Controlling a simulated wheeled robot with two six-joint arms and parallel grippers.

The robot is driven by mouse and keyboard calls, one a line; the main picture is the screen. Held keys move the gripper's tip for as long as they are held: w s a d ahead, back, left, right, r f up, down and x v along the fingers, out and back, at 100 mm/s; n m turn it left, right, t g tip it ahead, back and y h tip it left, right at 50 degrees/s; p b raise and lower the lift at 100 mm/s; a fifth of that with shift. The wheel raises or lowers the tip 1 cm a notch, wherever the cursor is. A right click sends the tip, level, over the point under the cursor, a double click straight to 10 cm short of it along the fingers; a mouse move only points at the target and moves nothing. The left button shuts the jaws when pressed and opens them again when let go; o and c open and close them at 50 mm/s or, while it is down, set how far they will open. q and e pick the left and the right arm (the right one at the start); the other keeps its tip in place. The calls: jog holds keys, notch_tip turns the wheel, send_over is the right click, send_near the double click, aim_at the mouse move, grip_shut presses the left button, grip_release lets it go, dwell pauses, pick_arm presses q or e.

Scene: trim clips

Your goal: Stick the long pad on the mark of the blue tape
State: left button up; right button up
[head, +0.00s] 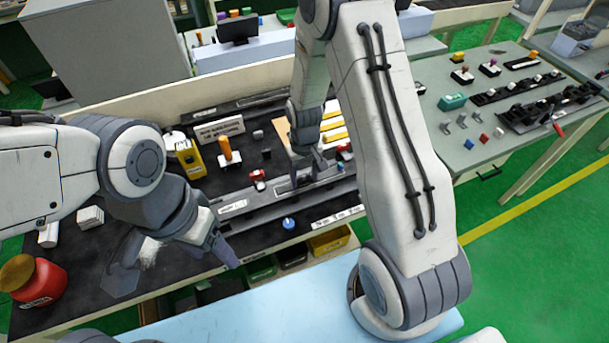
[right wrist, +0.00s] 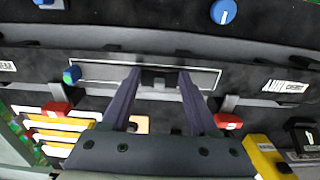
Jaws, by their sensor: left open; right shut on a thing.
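My right gripper (right wrist: 158,76) is shut on a small dark piece (right wrist: 158,82), possibly the long pad; the fingers hide part of it. The piece sits over a long white-outlined mark (right wrist: 105,68) on a dark strip. A small blue and green piece (right wrist: 72,75), perhaps the blue tape, is at the left end of this outline in the right wrist view. I cannot tell whether the held piece touches the strip. In the head view the right gripper (head: 305,170) is low over the bench strip. My left gripper (head: 222,250) is open and empty near the bench's front edge.
Red clips stand behind the strip, one at left (right wrist: 57,109) and one at right (right wrist: 228,121) in the wrist view. A blue knob (head: 289,222) stands in front. A yellow bin (head: 188,157) and a red jar (head: 38,283) stand on the dark bench at left.

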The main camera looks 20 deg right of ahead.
jog(key=shift+f, duration=0.15)
dwell(0.4)
dwell(0.4)
jog(key=o, duration=1.3)
jog(key=shift+c, duration=0.2)
notch_tip(320, 180, up, 10)
jog(key=b, duration=0.2)
jog(key=shift+r, duration=0.25)
jog(key=s+a+r+n+b, duration=0.1)
jog(key=s+a+r+n, duration=0.3)
jog(key=s+a, duration=0.5)
jog(key=s+a+r+n, duration=0.1)
jog(key=s+a, duration=0.1)
jog(key=s, duration=0.5)
jog(key=s+a+r+n+y+b, duration=0.1)
jog(key=s+a+r+n, duration=0.1)
jog(key=s, duration=0.4)
jog(key=shift+s+a, duration=0.4)
jog(key=shift+a, duration=0.15)
